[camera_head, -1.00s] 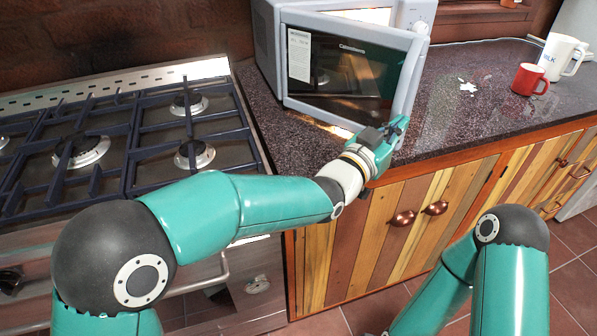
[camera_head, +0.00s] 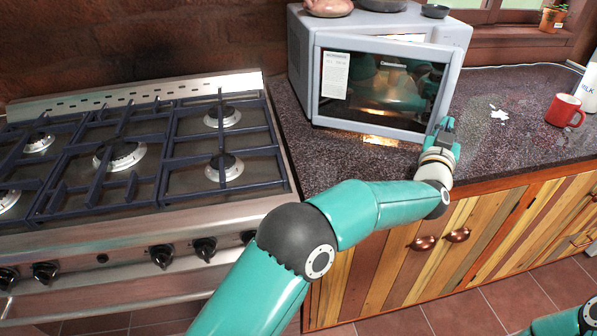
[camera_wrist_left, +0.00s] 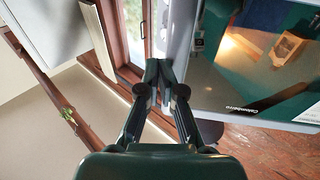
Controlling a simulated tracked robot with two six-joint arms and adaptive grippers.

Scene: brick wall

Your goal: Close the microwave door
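The grey microwave (camera_head: 301,55) stands on the counter at the upper middle. Its dark-glass door (camera_head: 385,92) appears slightly ajar, with a narrow gap behind its top edge toward the right. My left gripper (camera_head: 443,130) is at the lower right corner of the door, close to its outer edge; I cannot tell whether it touches. In the left wrist view the fingertips (camera_wrist_left: 163,76) are together with nothing visible between them, and the door's glass (camera_wrist_left: 255,65) fills the upper right. My right gripper is out of view.
A gas stove (camera_head: 140,180) stands at the left. A red mug (camera_head: 563,110) and a white milk jug (camera_head: 590,88) are on the counter (camera_head: 500,150) at the right. Bowls (camera_head: 383,5) and a pinkish pot (camera_head: 329,7) sit on the microwave. The counter right of the door is mostly clear.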

